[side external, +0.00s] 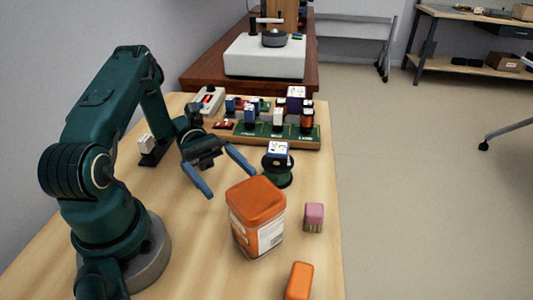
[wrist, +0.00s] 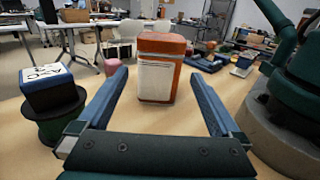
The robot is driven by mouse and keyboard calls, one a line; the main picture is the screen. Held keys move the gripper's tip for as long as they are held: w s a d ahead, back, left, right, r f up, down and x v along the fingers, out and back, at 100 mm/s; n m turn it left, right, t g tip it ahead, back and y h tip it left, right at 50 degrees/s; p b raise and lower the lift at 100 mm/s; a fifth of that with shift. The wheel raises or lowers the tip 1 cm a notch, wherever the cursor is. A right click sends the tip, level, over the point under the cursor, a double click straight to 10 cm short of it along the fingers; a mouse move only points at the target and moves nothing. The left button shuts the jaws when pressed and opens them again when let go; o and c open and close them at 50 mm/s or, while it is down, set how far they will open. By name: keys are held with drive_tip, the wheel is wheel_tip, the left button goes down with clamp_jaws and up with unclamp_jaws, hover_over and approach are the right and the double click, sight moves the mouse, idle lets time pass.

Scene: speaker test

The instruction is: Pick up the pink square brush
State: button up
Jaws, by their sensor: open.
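The pink square brush (side external: 314,215) stands on the wooden table near its right edge, with pale bristles at the bottom. It is to the right of a large orange canister. In the wrist view the brush (wrist: 113,67) is partly hidden behind my left finger, left of the canister. My gripper (side external: 230,184) is open and empty above the table, on the canister's far left side in the side view. In the wrist view the canister stands ahead of my gripper (wrist: 158,74), between its fingers and the brush's right.
The orange canister (side external: 257,220) with a white label stands close to my gripper. A dark green spool (side external: 277,174) with a white-topped blue cube (side external: 278,152) stands behind it. An orange block (side external: 299,281) lies at the front. A green board (side external: 270,133) holds several blocks.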

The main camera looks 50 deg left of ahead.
idle(0.3)
drive_tip(key=shift+c, duration=1.4)
